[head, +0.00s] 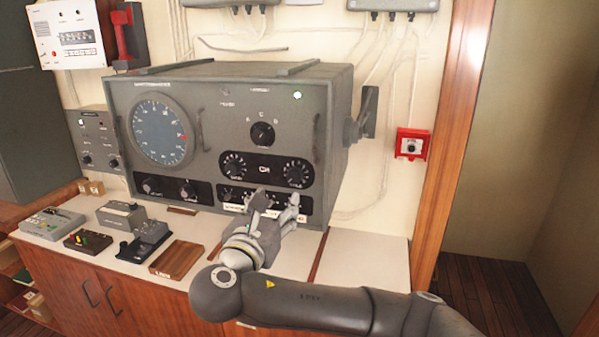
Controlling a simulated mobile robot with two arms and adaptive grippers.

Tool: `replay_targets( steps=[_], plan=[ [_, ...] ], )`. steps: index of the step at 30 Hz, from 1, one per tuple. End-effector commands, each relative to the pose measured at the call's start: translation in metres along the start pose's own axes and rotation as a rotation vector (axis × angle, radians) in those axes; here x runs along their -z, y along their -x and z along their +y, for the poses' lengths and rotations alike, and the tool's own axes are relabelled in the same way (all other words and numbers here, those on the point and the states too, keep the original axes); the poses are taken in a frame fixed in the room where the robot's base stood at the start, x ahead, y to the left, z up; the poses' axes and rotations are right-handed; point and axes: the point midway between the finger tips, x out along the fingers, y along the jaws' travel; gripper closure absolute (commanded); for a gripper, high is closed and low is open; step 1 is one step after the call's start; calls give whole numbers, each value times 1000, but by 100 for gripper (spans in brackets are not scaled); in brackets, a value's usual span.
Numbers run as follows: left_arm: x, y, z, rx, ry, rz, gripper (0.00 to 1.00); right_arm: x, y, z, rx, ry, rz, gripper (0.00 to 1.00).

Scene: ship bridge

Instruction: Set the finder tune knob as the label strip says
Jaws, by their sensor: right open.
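The grey finder cabinet (225,95) stands on the counter, with a round dial (158,131) on its left and several black knobs on its front. A lettered knob (262,135) sits at upper middle. Two scaled knobs (236,166) flank a black panel below it, and their labels are too small to read. A pale label strip (235,209) runs along the lower right edge, partly hidden by my gripper and unreadable. My right gripper (277,202) is open in front of the lower right knob row and hides part of it. I cannot tell whether it touches a knob. My left gripper is out of view.
Small devices (142,241) and a brown wooden block (176,260) lie on the counter left of my arm. A red wall box (411,144) hangs at right beside a wooden post. A handle sticks out from the cabinet's right side. The counter right of the cabinet is clear.

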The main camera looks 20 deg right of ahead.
Motion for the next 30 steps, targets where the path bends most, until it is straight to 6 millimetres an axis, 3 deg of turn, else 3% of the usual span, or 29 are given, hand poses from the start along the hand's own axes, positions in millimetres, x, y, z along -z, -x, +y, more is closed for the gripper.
replay_targets(
  steps=[5, 21, 30],
  plan=[
    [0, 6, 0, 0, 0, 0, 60, -15, -2, -4, 12, 28, -25, 49],
    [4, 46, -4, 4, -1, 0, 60, -16, -91, -5, 12, 25, -21, 49],
    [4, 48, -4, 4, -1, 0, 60, -13, -103, -5, 10, 23, -20, 49]
  ],
)
